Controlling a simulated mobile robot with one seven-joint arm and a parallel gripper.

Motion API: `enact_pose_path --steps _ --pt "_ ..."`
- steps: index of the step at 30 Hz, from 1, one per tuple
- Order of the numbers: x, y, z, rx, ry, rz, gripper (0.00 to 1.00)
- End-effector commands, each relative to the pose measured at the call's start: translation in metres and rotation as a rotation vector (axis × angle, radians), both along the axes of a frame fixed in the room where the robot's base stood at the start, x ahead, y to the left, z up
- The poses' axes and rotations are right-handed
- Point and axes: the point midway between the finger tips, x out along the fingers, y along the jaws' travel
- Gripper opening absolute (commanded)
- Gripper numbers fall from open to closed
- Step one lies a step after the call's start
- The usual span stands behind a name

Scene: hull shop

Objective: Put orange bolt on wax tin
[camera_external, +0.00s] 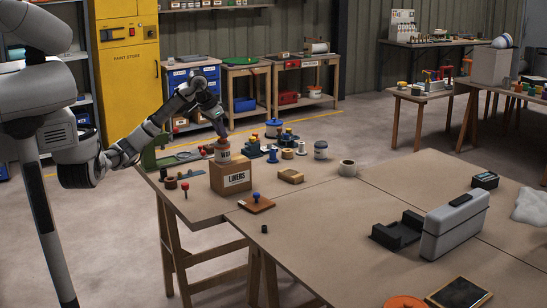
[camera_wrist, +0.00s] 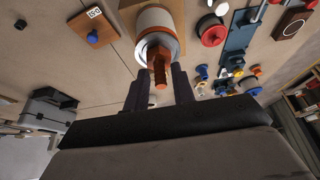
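The wax tin (camera_external: 223,154) is a pale can with an orange band and stands on the cardboard LINERS box (camera_external: 231,178). In the wrist view the tin (camera_wrist: 155,20) is at the top centre with its grey lid facing me. The orange bolt (camera_wrist: 160,66) appears to rest on that lid, its wider head at the lid and its shank toward me. My gripper (camera_wrist: 160,80) is open, with a finger on either side of the bolt and gaps visible between. In the external view my gripper (camera_external: 221,134) is directly above the tin; the bolt is barely visible there.
A wooden block with a blue knob (camera_external: 256,202) lies in front of the box. A red-knobbed pin (camera_external: 185,188) stands to its left. Spools, jars and a mug (camera_external: 347,168) stand behind and right. A grey case (camera_external: 454,226) is farther right. The front middle of the table is mostly clear.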

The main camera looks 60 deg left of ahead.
Motion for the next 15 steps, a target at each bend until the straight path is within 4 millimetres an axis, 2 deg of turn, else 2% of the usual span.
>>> enact_pose_path --steps 10,15 --pt "0.000 0.000 0.001 0.001 0.000 0.000 0.34" --pt "-0.004 0.000 0.015 0.001 -0.003 0.000 0.34"
